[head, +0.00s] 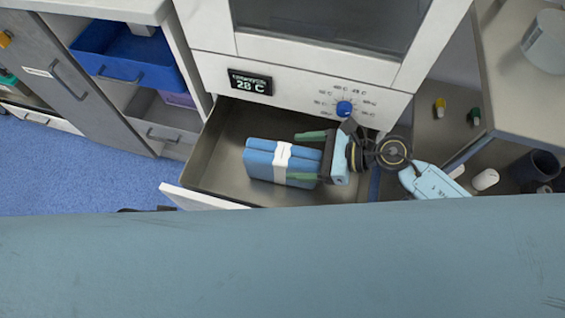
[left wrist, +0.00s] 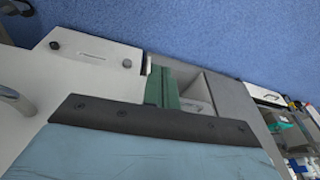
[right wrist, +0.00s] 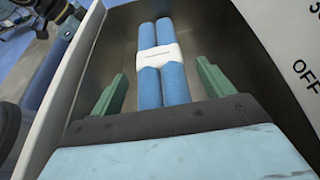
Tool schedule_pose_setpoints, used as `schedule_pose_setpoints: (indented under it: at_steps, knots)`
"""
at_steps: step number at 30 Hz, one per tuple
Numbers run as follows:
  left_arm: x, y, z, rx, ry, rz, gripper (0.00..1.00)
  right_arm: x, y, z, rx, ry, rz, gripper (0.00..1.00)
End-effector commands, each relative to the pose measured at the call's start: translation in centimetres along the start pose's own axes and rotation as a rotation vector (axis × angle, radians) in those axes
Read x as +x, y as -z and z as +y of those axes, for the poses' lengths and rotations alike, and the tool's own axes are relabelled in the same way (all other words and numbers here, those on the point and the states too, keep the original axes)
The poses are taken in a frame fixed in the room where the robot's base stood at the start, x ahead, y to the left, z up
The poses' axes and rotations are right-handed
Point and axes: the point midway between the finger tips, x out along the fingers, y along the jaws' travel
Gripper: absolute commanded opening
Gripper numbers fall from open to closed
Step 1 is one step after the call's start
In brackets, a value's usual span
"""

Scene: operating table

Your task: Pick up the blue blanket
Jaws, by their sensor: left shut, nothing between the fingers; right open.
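The blue blanket (head: 260,166) is a folded, rolled bundle with a white band around its middle. It lies in the open drawer (head: 222,140) of the warming cabinet. In the right wrist view the blanket (right wrist: 174,84) lies ahead, between the lines of the two green fingers. My right gripper (head: 306,157) is open, with one finger on each side of the blanket's right end in the head view; I cannot tell whether they touch it. My left gripper (left wrist: 160,88) is shut and empty, seen only in the left wrist view, over the floor and cabinet fronts.
The cabinet front with a dial (head: 344,108) and a "20 C" display (head: 250,82) rises behind the drawer. The drawer's metal walls surround the blanket. A counter (head: 530,90) stands at right.

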Motion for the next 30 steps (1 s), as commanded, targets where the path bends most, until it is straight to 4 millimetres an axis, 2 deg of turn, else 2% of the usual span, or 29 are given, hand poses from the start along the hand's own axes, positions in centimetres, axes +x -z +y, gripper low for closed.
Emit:
schedule_pose_setpoints:
  at_steps: [3,10,27,28,30]
  knots:
    - [-0.34,0.14,0.13,-0.001,-0.002,0.004,0.00,0.90,-0.01,-0.04,0.000,0.001,-0.001,0.80]
    - [-0.41,0.15,0.14,-0.001,-0.002,0.003,0.00,0.93,-0.01,-0.04,-0.001,0.001,0.001,0.79]
    - [-0.39,0.17,0.14,0.000,-0.002,0.004,0.00,0.90,-0.08,-0.06,0.000,0.001,-0.001,0.04]
    - [-0.39,0.18,0.14,0.000,-0.002,0.004,0.00,0.90,-0.07,-0.06,0.000,0.001,-0.001,0.00]
    - [-0.38,0.17,0.14,0.000,-0.002,0.004,0.00,0.90,-0.07,-0.06,-0.001,0.001,-0.001,0.00]
